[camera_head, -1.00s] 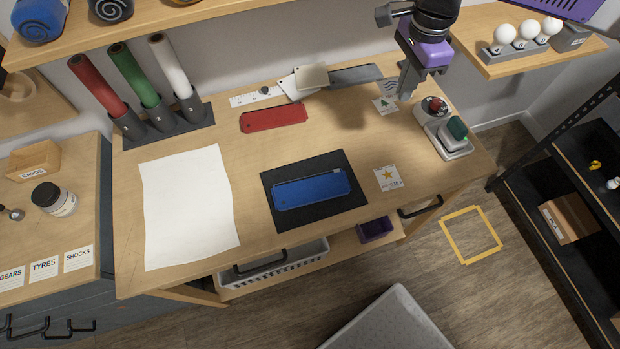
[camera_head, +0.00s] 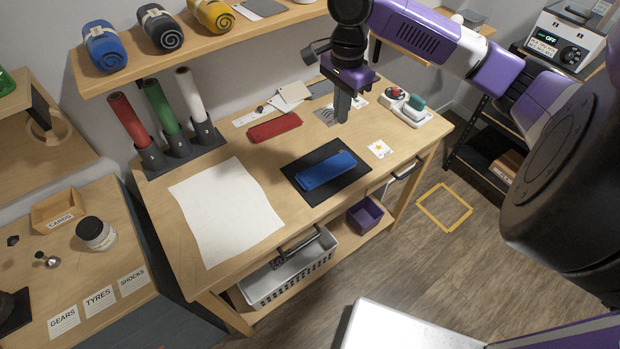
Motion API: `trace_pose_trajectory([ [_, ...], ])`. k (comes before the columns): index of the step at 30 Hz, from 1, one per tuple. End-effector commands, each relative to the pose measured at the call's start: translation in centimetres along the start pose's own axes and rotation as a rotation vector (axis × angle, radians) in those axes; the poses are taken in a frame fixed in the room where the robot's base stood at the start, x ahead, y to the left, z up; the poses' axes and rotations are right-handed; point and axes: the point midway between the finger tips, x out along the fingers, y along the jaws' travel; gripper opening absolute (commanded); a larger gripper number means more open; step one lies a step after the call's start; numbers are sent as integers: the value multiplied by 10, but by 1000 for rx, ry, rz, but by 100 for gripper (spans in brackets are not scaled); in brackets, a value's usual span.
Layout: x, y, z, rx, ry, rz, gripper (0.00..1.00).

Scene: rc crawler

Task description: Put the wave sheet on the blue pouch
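The wave sheet (camera_head: 324,118) is a small grey card with dark wavy lines, at the left side of my gripper's fingers. My gripper (camera_head: 342,119) points down and appears shut on the sheet's edge, holding it above the back of the workbench. The blue pouch (camera_head: 325,170) lies flat on a black mat (camera_head: 356,180) at the front middle of the bench. My gripper and the sheet are behind and above the pouch, apart from it. The fingers partly hide the sheet's right edge.
A red pouch (camera_head: 274,127) lies left of the sheet. A star card (camera_head: 380,149) lies right of the mat, and a large white sheet (camera_head: 226,210) lies to its left.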

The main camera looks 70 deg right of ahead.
Motion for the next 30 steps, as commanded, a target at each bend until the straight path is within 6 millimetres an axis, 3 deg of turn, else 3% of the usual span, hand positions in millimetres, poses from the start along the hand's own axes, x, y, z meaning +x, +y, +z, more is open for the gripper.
trace_pose_trajectory([
  [18, 134, 2, 0, -8, -1, 4, 0],
  [30, 177, 2, 0, -8, 0, 4, 0],
])
